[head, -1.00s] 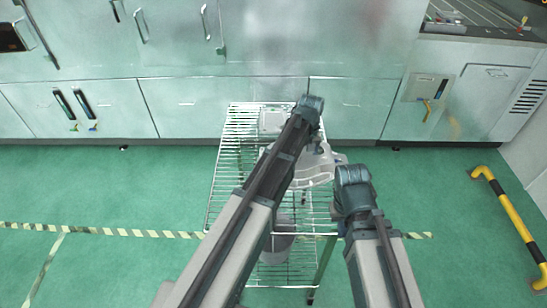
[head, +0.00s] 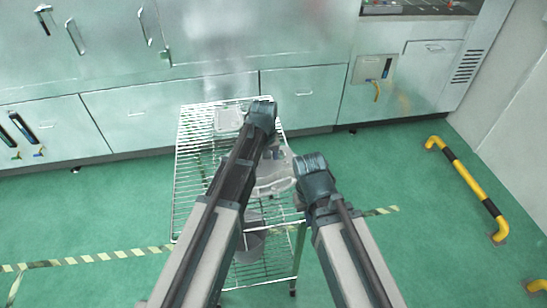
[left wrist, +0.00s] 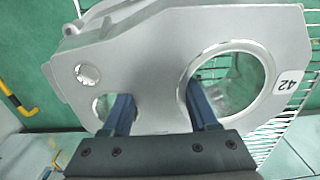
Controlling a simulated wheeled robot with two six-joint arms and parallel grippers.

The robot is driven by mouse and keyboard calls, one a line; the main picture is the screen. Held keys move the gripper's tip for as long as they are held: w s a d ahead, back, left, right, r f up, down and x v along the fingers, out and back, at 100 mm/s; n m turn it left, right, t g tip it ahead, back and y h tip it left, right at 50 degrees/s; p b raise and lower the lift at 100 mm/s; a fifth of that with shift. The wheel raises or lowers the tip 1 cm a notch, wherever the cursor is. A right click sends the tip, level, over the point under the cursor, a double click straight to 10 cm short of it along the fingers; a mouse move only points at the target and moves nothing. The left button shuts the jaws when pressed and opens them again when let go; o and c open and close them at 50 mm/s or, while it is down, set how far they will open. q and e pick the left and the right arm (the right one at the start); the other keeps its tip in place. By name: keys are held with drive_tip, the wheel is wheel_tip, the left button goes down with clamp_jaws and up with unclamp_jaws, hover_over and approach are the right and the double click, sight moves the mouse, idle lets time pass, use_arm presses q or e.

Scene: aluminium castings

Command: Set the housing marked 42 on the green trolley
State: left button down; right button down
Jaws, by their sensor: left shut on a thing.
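The housing (left wrist: 150,45) is a pale grey casting with a large round opening and smaller holes. A white label with a black 42 (left wrist: 291,83) is at its right in the left wrist view. My left gripper (left wrist: 163,108) is shut on the housing, its two fingers at the wall between a small hole and the large opening. In the head view the housing (head: 272,178) shows between my forearms, over the wire rack; I cannot tell whether it touches it. My right gripper (head: 308,166) is beside the housing's right end, its fingers hidden. No green trolley is visible.
The wire rack (head: 195,150) stands before steel cabinets (head: 170,115). A pale part (head: 229,120) lies on its top shelf, and a grey bucket (head: 250,243) is lower down. A yellow-black floor rail (head: 466,185) is at right. Green floor between rack and rail is clear.

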use_arm(q)
drive_tip(key=s+a, duration=0.4)
drive_tip(key=a, duration=0.1)
drive_tip(key=shift+s+a+f, duration=0.25)
drive_tip(key=shift+s+f, duration=0.1)
drive_tip(key=shift+s, duration=0.05)
drive_tip(key=shift+s, duration=0.1)
drive_tip(key=shift+s+a+b, duration=0.15)
drive_tip(key=shift+a+b, duration=0.1)
drive_tip(key=shift+b, duration=0.05)
drive_tip(key=f+b, duration=0.3)
drive_tip(key=shift+s+a+f, duration=0.2)
drive_tip(key=shift+a+f, duration=0.05)
drive_tip(key=shift+f, duration=0.05)
drive_tip(key=shift+f+b, duration=0.15)
drive_tip(key=shift+b, duration=0.25)
drive_tip(key=shift+c, duration=0.8)
unclamp_jaws()
